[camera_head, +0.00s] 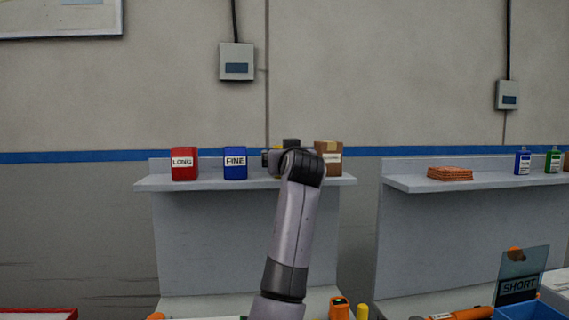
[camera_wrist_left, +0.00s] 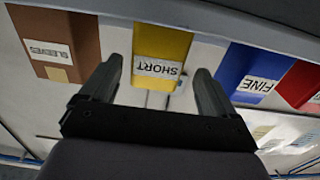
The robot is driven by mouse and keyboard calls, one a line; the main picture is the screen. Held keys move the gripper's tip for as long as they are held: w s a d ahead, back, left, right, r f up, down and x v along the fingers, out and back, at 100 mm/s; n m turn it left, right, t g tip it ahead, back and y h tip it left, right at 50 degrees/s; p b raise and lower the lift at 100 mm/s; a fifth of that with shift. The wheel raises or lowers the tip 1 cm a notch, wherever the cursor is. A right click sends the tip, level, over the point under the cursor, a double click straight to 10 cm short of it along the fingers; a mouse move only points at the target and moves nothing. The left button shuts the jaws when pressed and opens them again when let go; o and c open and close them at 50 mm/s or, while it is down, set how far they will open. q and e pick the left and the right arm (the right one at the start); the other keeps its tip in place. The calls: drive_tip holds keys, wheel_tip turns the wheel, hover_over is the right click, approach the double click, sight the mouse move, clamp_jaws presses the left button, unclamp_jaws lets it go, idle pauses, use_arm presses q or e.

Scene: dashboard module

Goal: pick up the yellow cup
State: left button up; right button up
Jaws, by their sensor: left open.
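The yellow cup (camera_wrist_left: 162,40) is box-shaped with a white label reading SHORT, which appears upside down in the left wrist view. It stands on the shelf between the brown SLEEVES box (camera_wrist_left: 62,40) and the blue FINE box (camera_wrist_left: 262,62). My left gripper (camera_wrist_left: 158,70) is open, with its two fingers pointing toward the cup, one near each side. I cannot tell how deep the fingers reach or whether they touch it. In the head view my left arm hides most of the cup. My right gripper is not in view.
The shelf (camera_head: 163,184) also bears a red LONG box (camera_head: 184,164), left of the blue box. A second shelf (camera_head: 410,184) at right holds a brown stack (camera_head: 450,174) and small bottles. A blue bin (camera_head: 530,309) with a SHORT sign is at lower right.

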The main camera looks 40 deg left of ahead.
use_arm(q)
drive_tip(key=p+x, duration=0.1)
drive_tip(key=x, duration=0.4)
drive_tip(key=shift+w+d+r+p, duration=0.1)
drive_tip(key=shift+w+p, duration=0.05)
drive_tip(key=shift+p, duration=0.25)
drive_tip(key=shift+w+a, duration=0.25)
drive_tip(key=shift+a, duration=0.05)
drive_tip(key=shift+c, duration=0.3)
drive_tip(key=c, duration=1.1)
wheel_tip(320, 180, up, 20)
drive_tip(key=p, duration=0.2)
drive_tip(key=shift+p, duration=0.4)
